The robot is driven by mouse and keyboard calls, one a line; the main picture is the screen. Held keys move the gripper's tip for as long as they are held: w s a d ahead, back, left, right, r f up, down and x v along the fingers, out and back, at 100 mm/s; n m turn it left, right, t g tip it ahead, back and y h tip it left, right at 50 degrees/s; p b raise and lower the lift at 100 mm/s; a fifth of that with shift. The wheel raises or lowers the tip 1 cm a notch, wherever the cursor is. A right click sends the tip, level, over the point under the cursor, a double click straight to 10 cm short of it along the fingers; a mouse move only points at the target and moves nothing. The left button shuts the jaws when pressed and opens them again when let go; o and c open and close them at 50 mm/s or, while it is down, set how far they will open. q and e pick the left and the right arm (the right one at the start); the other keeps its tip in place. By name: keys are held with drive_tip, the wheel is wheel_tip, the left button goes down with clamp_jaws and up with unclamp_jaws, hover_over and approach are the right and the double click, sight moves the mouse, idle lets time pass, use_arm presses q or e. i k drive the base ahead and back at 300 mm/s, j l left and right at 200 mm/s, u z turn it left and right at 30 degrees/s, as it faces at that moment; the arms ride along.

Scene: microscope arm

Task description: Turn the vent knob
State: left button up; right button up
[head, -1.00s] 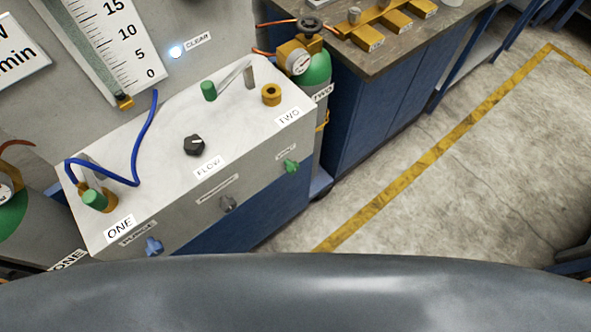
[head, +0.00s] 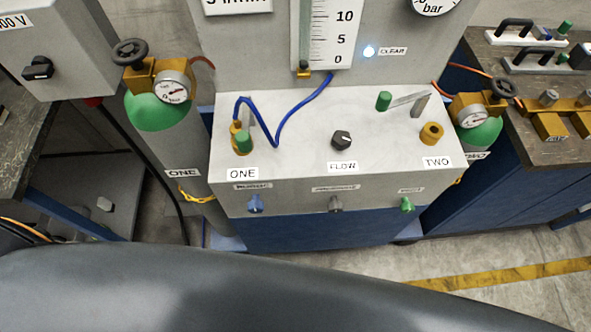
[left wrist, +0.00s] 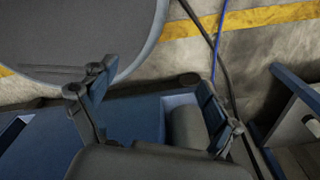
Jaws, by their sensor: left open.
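The vent knob is the green knob (head: 407,204) at the right end of the front panel of the grey bench unit (head: 300,190), in the head view. A small label, too blurred to read surely, sits above it. A grey knob (head: 335,204) is at the middle of the same panel and a blue knob (head: 255,203) at its left end. My left gripper (left wrist: 150,97) shows in the left wrist view, open with nothing between its fingers, away from the panel. Neither gripper shows in the head view. My right gripper is in no view.
On the unit's top are the black FLOW knob (head: 341,140), a blue hose (head: 281,137) and a brass fitting (head: 432,134). Gas cylinders with gauges stand at left (head: 160,112) and right (head: 478,127). Floor is open at front right, with a yellow stripe (head: 510,273).

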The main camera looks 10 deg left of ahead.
sight(406, 208)
drive_tip(key=z, duration=0.95)
